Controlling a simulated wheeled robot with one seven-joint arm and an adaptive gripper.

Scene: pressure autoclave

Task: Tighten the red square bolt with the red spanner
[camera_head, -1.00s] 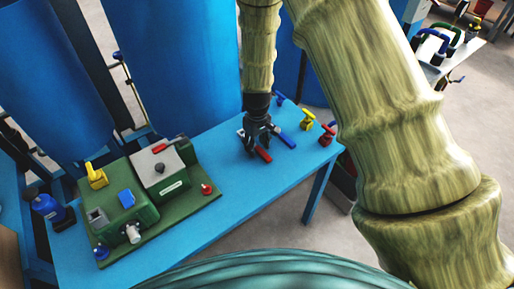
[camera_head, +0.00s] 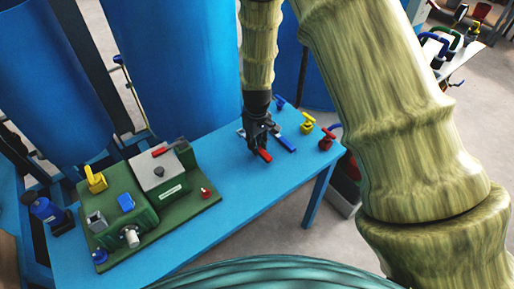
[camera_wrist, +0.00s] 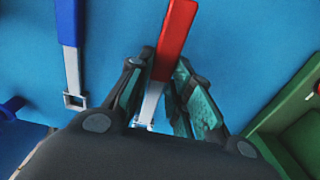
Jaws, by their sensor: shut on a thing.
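The red spanner (camera_head: 264,156) lies at the far part of the blue table, with its red handle (camera_wrist: 177,30) pointing up and away in the wrist view. My gripper (camera_head: 257,145) reaches down over it. In the wrist view the fingers (camera_wrist: 157,85) are shut on the spanner, one on each side near where the handle meets the metal shaft. Its metal end shows between the fingers and is partly hidden by my gripper. A small red piece (camera_head: 206,192), which looks like the red bolt, stands at the right corner of the green machine; its square shape is too small to tell.
A blue spanner (camera_head: 286,144) lies just beside the red one, also left in the wrist view (camera_wrist: 67,30). Yellow (camera_head: 307,124) and red (camera_head: 327,140) valve handles stand near the table's right end. The green machine (camera_head: 150,220) fills the left; clear blue table (camera_head: 235,190) lies between.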

